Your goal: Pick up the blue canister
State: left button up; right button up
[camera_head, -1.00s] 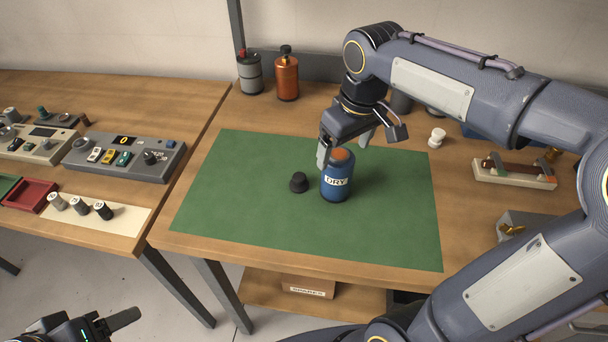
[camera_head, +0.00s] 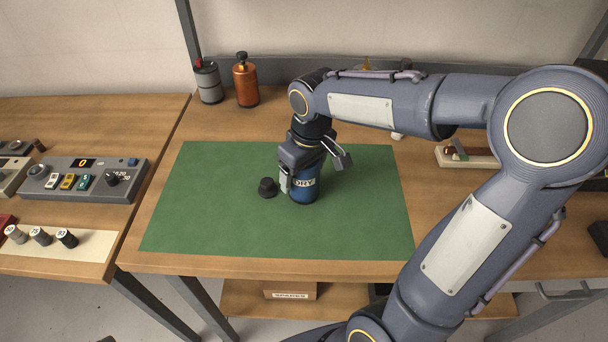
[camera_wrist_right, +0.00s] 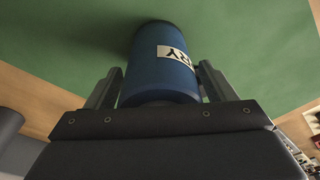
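The blue canister (camera_head: 302,195), with a white DRY label, stands upright on the green mat (camera_head: 220,220). My right gripper (camera_head: 312,172) has come down over its top, with one finger at its left side and the other to its right. In the right wrist view the blue canister (camera_wrist_right: 158,75) lies between the two spread fingers of the right gripper (camera_wrist_right: 158,85). Small gaps seem to show beside it, so the gripper looks open around it. The canister's top is mostly hidden in the head view. My left gripper is out of view.
A small black cap (camera_head: 267,188) lies on the mat just left of the canister. A grey bottle (camera_head: 208,82) and an orange bottle (camera_head: 245,80) stand at the back left. A control box (camera_head: 85,180) is on the left table. The mat's front is clear.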

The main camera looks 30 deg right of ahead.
jog(key=c, duration=0.9)
jog(key=shift+c, duration=0.5)
jog(key=shift+r, duration=0.15)
